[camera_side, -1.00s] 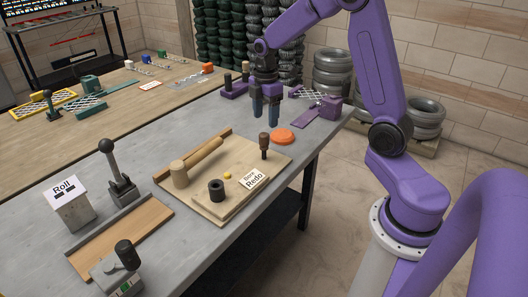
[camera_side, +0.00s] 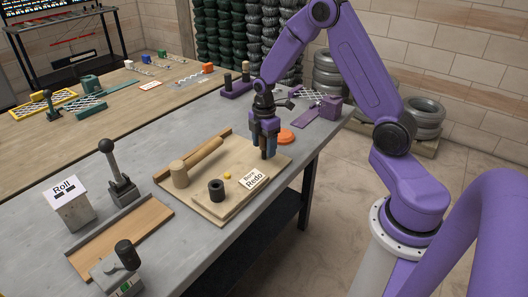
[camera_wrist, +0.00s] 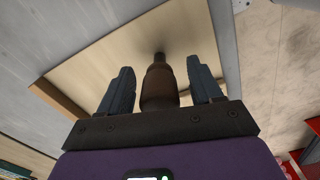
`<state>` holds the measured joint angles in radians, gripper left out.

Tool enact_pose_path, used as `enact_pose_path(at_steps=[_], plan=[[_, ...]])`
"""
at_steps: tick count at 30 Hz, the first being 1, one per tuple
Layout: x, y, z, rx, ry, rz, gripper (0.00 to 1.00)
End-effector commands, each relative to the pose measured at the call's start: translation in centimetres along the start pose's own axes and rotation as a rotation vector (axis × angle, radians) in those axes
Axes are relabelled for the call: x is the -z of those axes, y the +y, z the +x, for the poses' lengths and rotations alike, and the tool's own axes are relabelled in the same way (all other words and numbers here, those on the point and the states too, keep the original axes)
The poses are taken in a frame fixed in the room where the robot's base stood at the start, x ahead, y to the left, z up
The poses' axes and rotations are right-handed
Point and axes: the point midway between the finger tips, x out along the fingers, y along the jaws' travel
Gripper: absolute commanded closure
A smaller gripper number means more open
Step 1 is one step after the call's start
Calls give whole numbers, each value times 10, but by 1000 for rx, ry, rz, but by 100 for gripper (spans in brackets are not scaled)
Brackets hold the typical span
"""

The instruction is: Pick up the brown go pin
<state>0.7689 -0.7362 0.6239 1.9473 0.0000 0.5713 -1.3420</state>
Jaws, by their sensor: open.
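The brown go pin (camera_wrist: 159,88) stands upright between the two fingers of my gripper (camera_wrist: 160,85) in the wrist view. It has a thick brown body and a thinner dark tip toward the wooden board. The fingers are open, with a gap on each side of the pin. In the side view my gripper (camera_side: 264,150) is low over the right back corner of the wooden board (camera_side: 205,213). There the fingers hide most of the pin.
An orange disc (camera_side: 286,136) lies just behind my gripper. A lever (camera_side: 119,172) stands left on the grey bench.

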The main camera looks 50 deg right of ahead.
Motion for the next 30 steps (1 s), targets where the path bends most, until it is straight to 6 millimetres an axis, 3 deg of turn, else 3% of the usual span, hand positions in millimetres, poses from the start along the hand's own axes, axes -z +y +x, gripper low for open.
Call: enact_pose_path(at_steps=[5,9,10,11,23,30], plan=[[0,0,0,-1,0,0,39],[0,0,0,-1,0,0,84],[0,0,0,-1,0,0,94],[0,0,0,-1,0,0,97],[0,1,-6,-3,1,1,97],[0,2,-35,-8,2,0,97]])
